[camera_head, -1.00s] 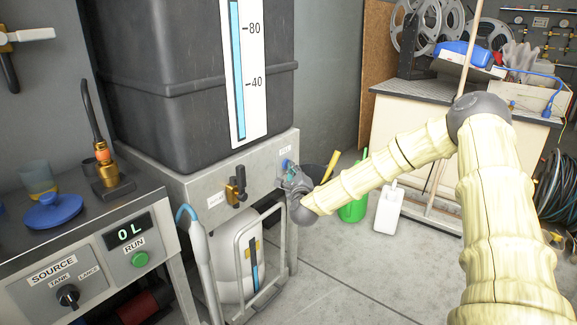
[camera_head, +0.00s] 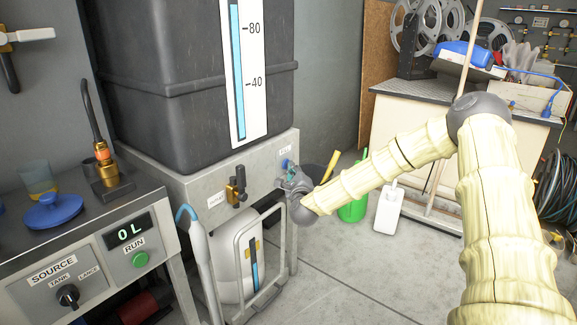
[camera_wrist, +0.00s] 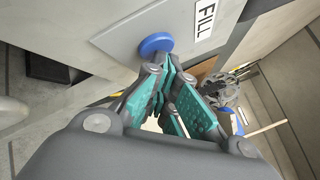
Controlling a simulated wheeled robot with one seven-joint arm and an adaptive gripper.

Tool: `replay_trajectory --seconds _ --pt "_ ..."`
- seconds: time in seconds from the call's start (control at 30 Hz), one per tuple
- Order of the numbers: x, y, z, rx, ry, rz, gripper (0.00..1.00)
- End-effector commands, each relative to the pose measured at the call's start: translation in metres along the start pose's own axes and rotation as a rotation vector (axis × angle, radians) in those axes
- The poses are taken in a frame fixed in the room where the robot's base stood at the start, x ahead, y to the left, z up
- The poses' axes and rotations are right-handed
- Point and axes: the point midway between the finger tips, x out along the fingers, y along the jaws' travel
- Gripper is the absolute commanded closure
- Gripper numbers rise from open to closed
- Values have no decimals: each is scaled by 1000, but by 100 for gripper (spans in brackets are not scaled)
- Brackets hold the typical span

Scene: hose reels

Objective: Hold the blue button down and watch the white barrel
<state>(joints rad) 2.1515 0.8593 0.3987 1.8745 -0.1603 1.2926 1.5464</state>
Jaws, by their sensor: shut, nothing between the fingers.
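The blue button (camera_wrist: 156,44) is a round disc on the grey panel beside the FILL label in the wrist view. It shows small at the panel's right end in the head view (camera_head: 287,163). My gripper (camera_wrist: 157,70) is shut and empty, with its tips right at the button's lower edge. I cannot tell whether they press it. In the head view my gripper (camera_head: 292,178) is against the panel front and partly covers the button area. The white barrel (camera_head: 228,268) stands in a metal frame below, with a blue level strip (camera_head: 254,276) on its front.
A dark tank with a tall gauge (camera_head: 240,75) sits above the panel. A brass outlet valve (camera_head: 237,184) is left of my gripper. The bench display (camera_head: 129,232) reads 0 L above a green RUN button (camera_head: 140,259).

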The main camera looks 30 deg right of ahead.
Motion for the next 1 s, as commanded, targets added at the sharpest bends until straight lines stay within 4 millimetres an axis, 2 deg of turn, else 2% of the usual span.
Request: replay_trajectory --seconds 0.47,1.0 --pt "-1 -1 0 0 -1 0 100" --pt "-14 -10 -10 0 0 0 100"
